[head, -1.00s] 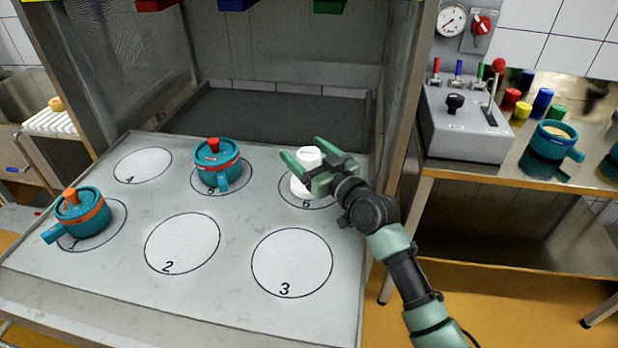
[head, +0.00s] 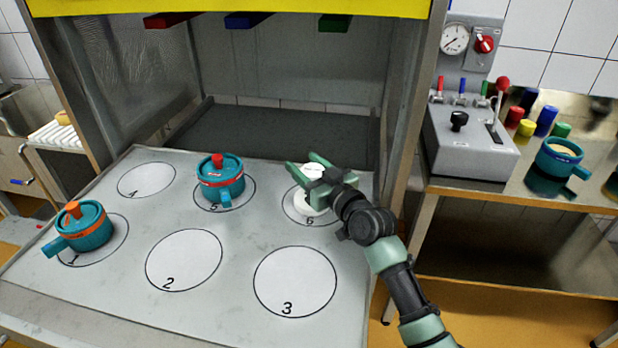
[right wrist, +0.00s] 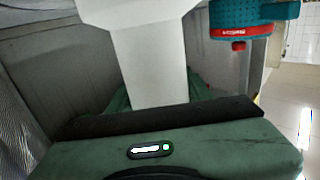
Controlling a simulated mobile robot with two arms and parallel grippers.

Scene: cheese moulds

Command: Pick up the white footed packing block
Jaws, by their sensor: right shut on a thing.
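The white footed packing block (head: 309,203) stands in circle 6 at the back right of the metal plate. My right gripper (head: 306,170) is around its upper part and shut on it, hiding some of its side. In the right wrist view the white block (right wrist: 150,65) fills the middle, its wider foot at the top of the picture, held at the green and black gripper (right wrist: 160,110). The block looks upright. I cannot tell whether its foot still touches the plate. My left gripper is not in view.
A teal mould with a red knob (head: 222,182) stands in circle 5, left of the block. Another with an orange knob (head: 84,228) stands in circle 1. Circles 2, 3 and 4 are empty. A grey control box (head: 468,145) stands on the right bench.

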